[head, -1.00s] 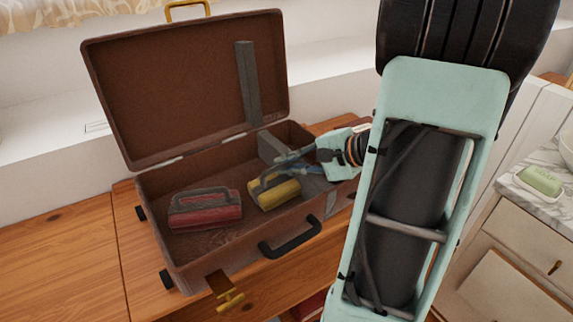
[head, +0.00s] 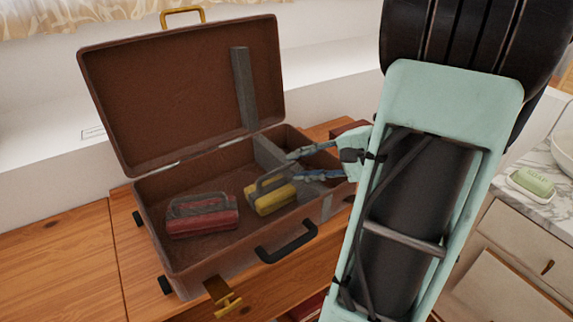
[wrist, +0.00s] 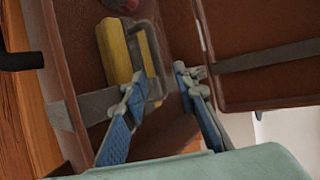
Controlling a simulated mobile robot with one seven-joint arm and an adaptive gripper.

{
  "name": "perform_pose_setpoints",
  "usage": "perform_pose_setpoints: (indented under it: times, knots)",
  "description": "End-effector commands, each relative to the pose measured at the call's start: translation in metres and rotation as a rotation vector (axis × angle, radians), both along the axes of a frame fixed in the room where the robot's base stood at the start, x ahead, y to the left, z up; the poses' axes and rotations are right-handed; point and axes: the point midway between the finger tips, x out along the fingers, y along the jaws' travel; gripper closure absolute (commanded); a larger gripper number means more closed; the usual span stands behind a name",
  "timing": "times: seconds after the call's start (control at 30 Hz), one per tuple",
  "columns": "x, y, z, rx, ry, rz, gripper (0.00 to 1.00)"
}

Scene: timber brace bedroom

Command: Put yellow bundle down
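The yellow bundle (head: 272,200) with a grey handle lies inside the open brown suitcase (head: 292,222), right of the red bundle. It also shows in the wrist view (wrist: 115,50), with its handle on the right side. My gripper (head: 293,164) is just right of the yellow bundle, over the right part of the suitcase. Its two blue-grey fingers are spread apart, with nothing held between them. In the wrist view the fingertips (wrist: 160,80) are close to the near end of the handle; whether they touch it I cannot tell.
A red bundle (head: 203,217) with a grey handle lies left in the suitcase. A grey strip (head: 272,156) crosses the suitcase. The open lid (head: 180,95) stands at the back. The wooden top (head: 60,260) left of the suitcase is clear. Green soap (head: 532,182) is at right.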

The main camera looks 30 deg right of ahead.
Motion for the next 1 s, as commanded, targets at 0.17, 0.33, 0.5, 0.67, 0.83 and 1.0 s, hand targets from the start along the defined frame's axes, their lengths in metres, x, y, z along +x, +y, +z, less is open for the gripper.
perform_pose_setpoints:
  times: [0.17,0.33,0.5,0.67,0.83,1.0]
  knots:
    - [-0.026,-0.018,0.021,-0.001,-0.001,-0.003,0.73]
    - [-0.040,-0.027,0.029,0.001,0.000,-0.002,0.73]
    - [-0.044,-0.029,0.032,0.001,0.000,-0.001,0.73]
    - [-0.044,-0.029,0.032,0.002,0.000,0.000,0.73]
    - [-0.044,-0.029,0.031,0.001,0.001,0.000,0.73]
    - [-0.044,-0.028,0.032,-0.002,0.002,0.003,0.73]
